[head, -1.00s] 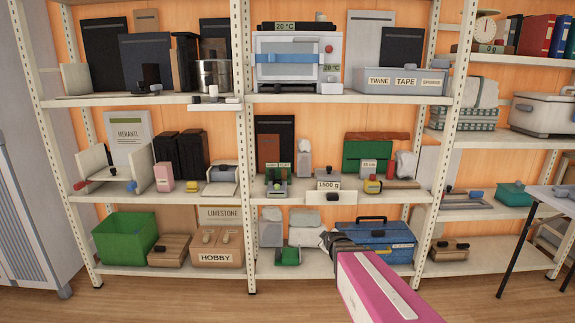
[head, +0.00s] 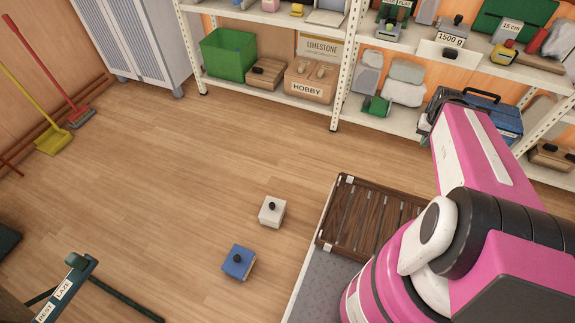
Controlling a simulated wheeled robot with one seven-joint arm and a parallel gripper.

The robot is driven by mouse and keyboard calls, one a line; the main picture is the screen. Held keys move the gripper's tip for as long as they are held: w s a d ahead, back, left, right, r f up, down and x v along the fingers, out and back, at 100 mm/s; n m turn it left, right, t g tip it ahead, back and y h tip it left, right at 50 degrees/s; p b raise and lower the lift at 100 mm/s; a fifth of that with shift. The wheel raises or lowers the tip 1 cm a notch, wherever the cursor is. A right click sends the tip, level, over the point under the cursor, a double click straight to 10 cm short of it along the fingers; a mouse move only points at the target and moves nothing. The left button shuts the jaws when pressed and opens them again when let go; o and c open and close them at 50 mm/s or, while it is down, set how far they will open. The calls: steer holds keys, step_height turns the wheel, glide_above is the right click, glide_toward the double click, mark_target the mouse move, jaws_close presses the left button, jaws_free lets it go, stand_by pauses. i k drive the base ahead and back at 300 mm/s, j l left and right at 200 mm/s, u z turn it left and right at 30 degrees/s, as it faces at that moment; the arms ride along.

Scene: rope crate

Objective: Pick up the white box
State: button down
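The white box (head: 272,211) is a small cube with a black knob on top. It sits on the wooden floor near the middle of the head view, left of my base. A similar blue box (head: 238,262) with a dark knob stands on the floor just below and left of it. My pink arm reaches up at the right, toward the lower shelf. The arm is well apart from the white box.
A slatted dark wood rack (head: 372,215) lies right of the white box, on my base. Shelving with a green bin (head: 228,52) and a hobby box (head: 309,80) stands behind. A dark green labelled stand (head: 66,288) is at lower left. Floor around the boxes is clear.

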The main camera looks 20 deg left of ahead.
mark_target(271, 214)
steer(key=u, duration=0.4)
steer(key=k+u, duration=0.1)
steer(key=u, duration=0.7)
steer(key=k+u, duration=0.1)
steer(key=u, duration=0.7)
steer(key=k, duration=1.3)
steer(key=i+j, duration=0.15)
steer(key=j, duration=0.2)
steer(key=i+j+z, duration=0.1)
steer(key=j, duration=0.25)
steer(key=i+j, duration=0.15)
steer(key=j, duration=0.25)
steer(key=i+j+z, duration=0.1)
steer(key=j, duration=0.25)
steer(key=i+j, duration=0.2)
steer(key=j, duration=0.15)
steer(key=z, duration=0.05)
